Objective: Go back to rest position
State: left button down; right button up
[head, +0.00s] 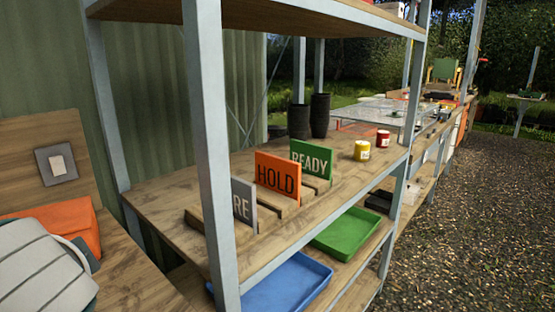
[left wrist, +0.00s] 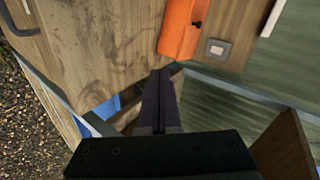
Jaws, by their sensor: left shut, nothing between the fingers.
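My left gripper (left wrist: 160,78) shows in the left wrist view with its two dark fingers together and nothing between them. Its tips point over a wooden surface (left wrist: 105,45), near a dark frame bar; the gap to them is hard to judge. An orange object (left wrist: 181,28) with a small black knob lies beyond the fingertips. An orange object (head: 62,226) also shows at the left of the head view, partly covered by a pale rounded shape. My right gripper is in neither view.
A metal-framed shelf (head: 206,130) holds upright signs: green READY (head: 311,161), orange HOLD (head: 277,178) and a partly hidden grey one. Yellow (head: 362,151) and red (head: 383,139) tins stand behind. Blue (head: 285,284) and green (head: 346,232) trays lie below. Gravel (head: 470,220) at right is clear.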

pick_arm(q)
jog(key=s+d+r+n+g+h+p, duration=0.1)
jog(key=s+d+r+h+p, duration=0.1)
jog(key=s+r+p, duration=0.4)
jog(key=s+d+r+n+g+h+p, duration=0.1)
jog(key=s+r+p, duration=0.5)
jog(key=r+p, duration=1.1)
jog(key=s+d+r+n+g+h+p, duration=0.2)
jog(key=s+r+h+p, duration=0.3)
jog(key=r+p, duration=0.7)
jog(key=s+d+p, duration=0.1)
jog(key=s+p, duration=0.1)
jog(key=p, duration=0.1)
jog(key=shift+d, duration=0.25)
